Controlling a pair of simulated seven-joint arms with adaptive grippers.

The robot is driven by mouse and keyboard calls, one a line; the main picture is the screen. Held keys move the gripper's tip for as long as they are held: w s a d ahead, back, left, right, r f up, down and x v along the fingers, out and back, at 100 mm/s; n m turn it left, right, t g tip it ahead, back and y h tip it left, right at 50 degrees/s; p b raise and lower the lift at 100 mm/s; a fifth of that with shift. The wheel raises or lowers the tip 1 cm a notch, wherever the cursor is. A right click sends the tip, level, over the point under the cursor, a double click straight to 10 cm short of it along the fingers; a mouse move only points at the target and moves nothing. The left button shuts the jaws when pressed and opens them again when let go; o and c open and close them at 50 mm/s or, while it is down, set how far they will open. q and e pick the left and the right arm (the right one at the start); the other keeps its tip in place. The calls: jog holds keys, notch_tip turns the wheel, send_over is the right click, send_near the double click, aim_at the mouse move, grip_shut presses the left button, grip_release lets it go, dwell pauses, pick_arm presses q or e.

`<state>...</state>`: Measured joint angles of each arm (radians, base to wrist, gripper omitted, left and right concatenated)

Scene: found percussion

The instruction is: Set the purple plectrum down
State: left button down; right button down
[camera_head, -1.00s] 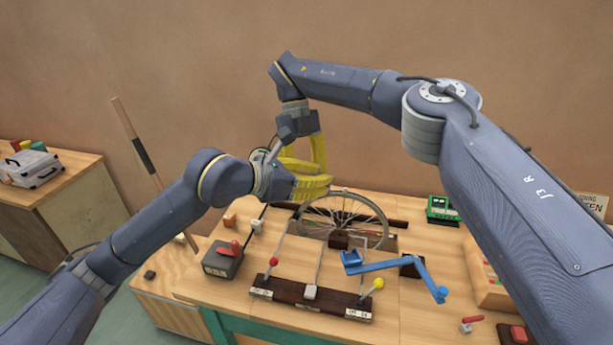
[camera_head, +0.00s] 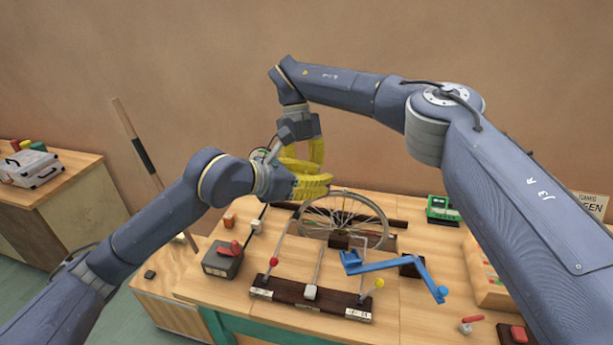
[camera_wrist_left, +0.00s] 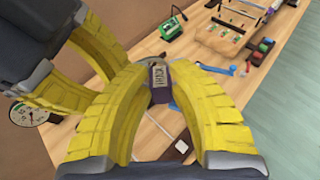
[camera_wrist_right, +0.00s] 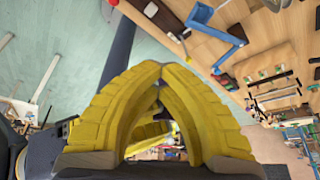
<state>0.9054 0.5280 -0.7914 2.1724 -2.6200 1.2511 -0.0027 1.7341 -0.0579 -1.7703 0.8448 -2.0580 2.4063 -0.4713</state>
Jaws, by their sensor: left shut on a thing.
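The purple plectrum (camera_wrist_left: 160,84) is a dark purple piece with pale lettering, seen between the yellow fingertips of my left gripper (camera_wrist_left: 158,72) in the left wrist view. My left gripper (camera_head: 322,186) is shut on it, in the air above the back of the workbench. The plectrum cannot be made out in the head view. My right gripper (camera_head: 318,152) is just above and behind the left one, with its fingers pointing down. In the right wrist view its fingertips (camera_wrist_right: 150,68) meet, with nothing visible between them. The left gripper's yellow fingers show beyond them.
The workbench (camera_head: 230,292) holds a spoked wheel (camera_head: 345,220), a dark base with rods (camera_head: 312,299), a blue crank (camera_head: 400,268), a grey box with a red lever (camera_head: 222,258) and a green device (camera_head: 441,210). A tall stick (camera_head: 140,150) stands at the left.

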jog(key=c, duration=2.2)
grip_release()
jog(key=c, duration=1.4)
grip_release()
jog(key=shift+o, duration=0.2)
jog(key=v, duration=0.7)
jog(key=shift+r, duration=0.3)
